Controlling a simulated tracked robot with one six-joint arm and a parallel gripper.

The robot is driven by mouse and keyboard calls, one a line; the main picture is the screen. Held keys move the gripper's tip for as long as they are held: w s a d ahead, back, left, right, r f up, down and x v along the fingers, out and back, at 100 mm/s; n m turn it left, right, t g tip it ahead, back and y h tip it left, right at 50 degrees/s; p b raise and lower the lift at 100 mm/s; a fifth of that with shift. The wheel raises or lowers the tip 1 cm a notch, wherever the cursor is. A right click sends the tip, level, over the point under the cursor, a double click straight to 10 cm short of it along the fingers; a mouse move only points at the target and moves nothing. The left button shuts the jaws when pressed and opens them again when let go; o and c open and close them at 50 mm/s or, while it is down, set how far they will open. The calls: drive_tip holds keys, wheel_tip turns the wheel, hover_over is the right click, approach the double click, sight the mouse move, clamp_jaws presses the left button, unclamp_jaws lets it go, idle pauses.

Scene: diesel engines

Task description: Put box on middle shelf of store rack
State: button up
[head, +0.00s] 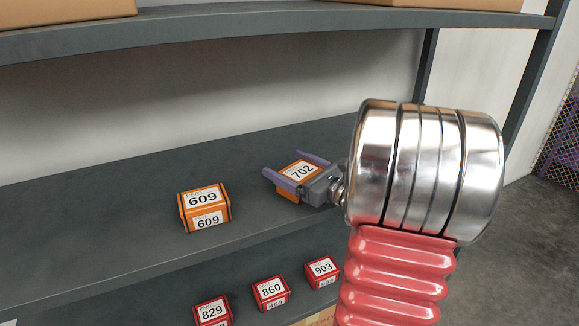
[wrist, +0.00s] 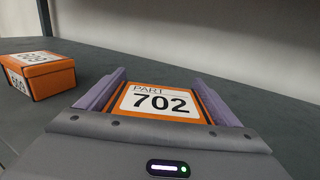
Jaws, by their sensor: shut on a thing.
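The orange box labelled 702 (head: 300,171) is between the two purple fingers of my gripper (head: 297,170) at the middle shelf (head: 120,205) of the grey rack. In the wrist view the same box (wrist: 160,102) fills the space between the fingers (wrist: 160,100), its label facing up. My gripper is shut on it. The box is low over the shelf or on it; I cannot tell if it touches. A second orange box, labelled 609 (head: 205,207), stands on this shelf to the left. It also shows in the wrist view (wrist: 42,80).
Red boxes 829 (head: 212,309), 860 (head: 271,292) and 903 (head: 322,271) sit on the shelf below. An upper shelf (head: 230,28) carries cardboard boxes overhead. A rack post (head: 530,75) stands at the right. The middle shelf is clear at far left and behind.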

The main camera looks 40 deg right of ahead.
drive_tip(key=o, duration=1.3)
drive_tip(key=shift+o, duration=0.2)
drive_tip(key=s, duration=0.4)
drive_tip(key=s+d, duration=0.1)
drive_tip(key=s, duration=0.7)
drive_tip(key=shift+d, duration=0.15)
